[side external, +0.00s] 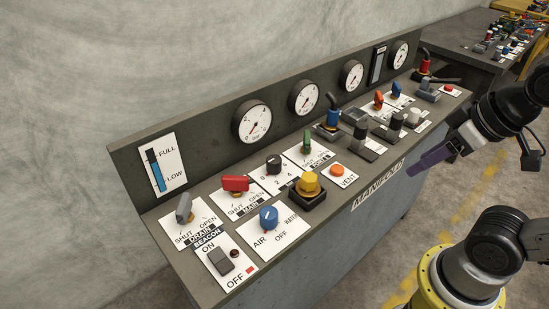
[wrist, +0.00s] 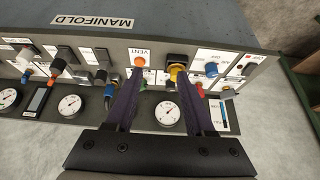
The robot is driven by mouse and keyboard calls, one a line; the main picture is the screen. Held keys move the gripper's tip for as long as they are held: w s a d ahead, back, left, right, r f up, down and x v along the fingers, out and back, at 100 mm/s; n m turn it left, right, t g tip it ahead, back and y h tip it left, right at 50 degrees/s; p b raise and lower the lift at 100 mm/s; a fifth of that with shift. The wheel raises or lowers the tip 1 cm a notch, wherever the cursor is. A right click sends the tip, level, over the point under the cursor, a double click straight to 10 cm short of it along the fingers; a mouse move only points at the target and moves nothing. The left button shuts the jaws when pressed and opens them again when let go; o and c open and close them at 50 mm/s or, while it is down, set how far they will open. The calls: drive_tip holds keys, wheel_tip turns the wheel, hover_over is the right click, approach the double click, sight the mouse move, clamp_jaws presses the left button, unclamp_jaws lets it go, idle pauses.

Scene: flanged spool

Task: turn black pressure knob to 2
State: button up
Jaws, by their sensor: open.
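The black knob (side external: 273,163) stands on a white card with printed numbers, among them 2 and 4, on the sloping panel in the side view. It is between the red lever and the green lever, behind the yellow knob. Its pointer is too small to read. In the wrist view I cannot make it out; my right-hand finger covers part of that area. My gripper (side external: 410,171), with purple fingers, is at the right in the side view, in front of the panel and well away from the knob. In the wrist view its fingers (wrist: 159,76) are apart with nothing between them.
The yellow knob (side external: 308,184) stands close in front of the black knob. The red lever (side external: 235,184), green lever (side external: 307,142), blue knob (side external: 268,217) and orange vent button (side external: 337,169) surround it. Dial gauges (side external: 251,122) line the upright back. The air in front of the panel is free.

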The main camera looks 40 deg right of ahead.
drive_tip(key=o, duration=0.4)
drive_tip(key=shift+m, duration=0.3)
drive_tip(key=w+r+m, duration=0.5)
drive_tip(key=w+r, duration=0.1)
drive_tip(key=r, duration=0.2)
drive_tip(key=m+g, duration=0.3)
drive_tip(key=g, duration=0.3)
hover_over(274, 159)
wheel_tip(274, 159, down, 14)
wheel_tip(274, 159, down, 13)
drive_tip(key=shift+r, duration=0.1)
